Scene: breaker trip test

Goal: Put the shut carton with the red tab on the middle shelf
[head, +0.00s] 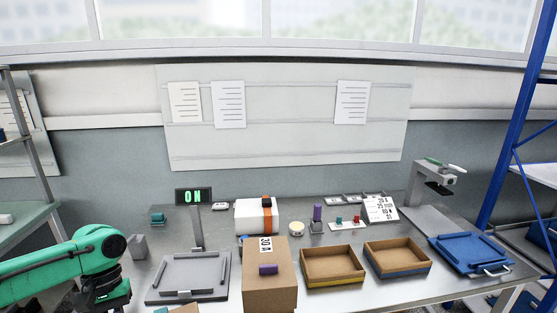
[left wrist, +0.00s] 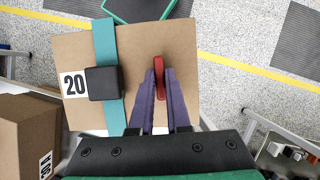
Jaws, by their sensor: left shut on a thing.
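The shut carton (left wrist: 138,55) is brown, with a "20" label, a teal strap (left wrist: 105,40) and a black block on its top. Its red tab (left wrist: 159,92) sits between the purple fingers of my left gripper (left wrist: 159,76), which is shut on it. Speckled floor shows beyond the carton. In the head view my left arm reaches in from the left, its gripper cut off by the bottom edge; a sliver of brown carton (head: 186,309) shows there. My right gripper is out of view. I cannot tell which shelf is the middle one.
Another carton (head: 268,290), labelled "30" with a purple tab, stands at the workbench's front. Two open trays (head: 333,280) (head: 398,272), a blue tray (head: 470,268) and a grey plate (head: 188,292) lie beside it. A blue rack (head: 511,120) stands right; a grey-framed rack (head: 36,150) stands left.

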